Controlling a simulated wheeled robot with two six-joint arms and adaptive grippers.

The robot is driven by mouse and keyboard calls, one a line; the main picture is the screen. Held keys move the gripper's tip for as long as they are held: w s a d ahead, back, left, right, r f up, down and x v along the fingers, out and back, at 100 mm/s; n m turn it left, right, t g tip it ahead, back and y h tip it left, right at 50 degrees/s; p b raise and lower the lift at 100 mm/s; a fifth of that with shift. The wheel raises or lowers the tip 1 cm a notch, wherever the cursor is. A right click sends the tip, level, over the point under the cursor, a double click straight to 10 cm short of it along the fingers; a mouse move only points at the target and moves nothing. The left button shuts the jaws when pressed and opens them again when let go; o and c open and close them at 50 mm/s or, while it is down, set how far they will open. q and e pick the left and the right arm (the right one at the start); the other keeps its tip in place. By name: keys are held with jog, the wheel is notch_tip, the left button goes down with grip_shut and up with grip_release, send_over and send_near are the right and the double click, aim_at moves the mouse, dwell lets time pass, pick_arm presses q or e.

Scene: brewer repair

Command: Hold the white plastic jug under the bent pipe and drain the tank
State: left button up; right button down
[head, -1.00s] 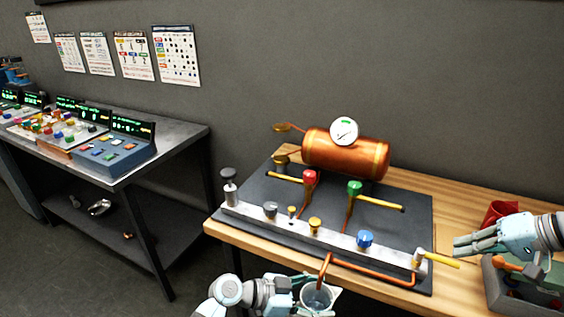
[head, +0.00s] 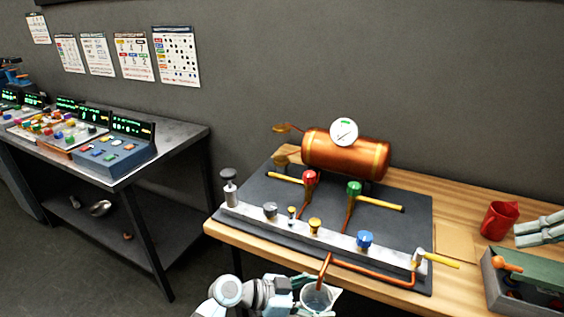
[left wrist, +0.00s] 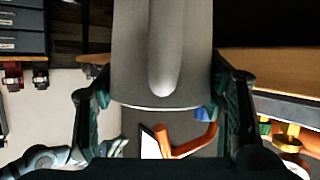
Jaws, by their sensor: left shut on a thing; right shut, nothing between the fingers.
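The white plastic jug (head: 317,299) is at the bottom of the head view, below the open end of the bent copper pipe (head: 325,266). My left gripper (head: 303,291) is shut on the jug. In the left wrist view the jug (left wrist: 165,45) fills the upper middle between the two fingers, and the bent pipe (left wrist: 192,144) shows past it. The copper tank (head: 345,152) with a round gauge lies at the back of the bench. I cannot see any liquid clearly. My right gripper (head: 535,233) is shut and empty at the right edge, apart from the yellow valve lever (head: 442,261).
A red cup (head: 498,221) stands beside my right gripper. A grey tool bin (head: 497,284) is at the right front corner. A red valve (head: 310,180), a green valve (head: 355,189) and a blue knob (head: 365,239) stand on the board. The bench at far left holds consoles.

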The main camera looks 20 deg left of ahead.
pick_arm(q)
jog(key=shift+s+p, duration=0.4)
jog(key=shift+s, duration=0.7)
jog(key=s+p, duration=0.1)
jog(key=s, duration=0.8)
jog(key=shift+s, duration=0.4)
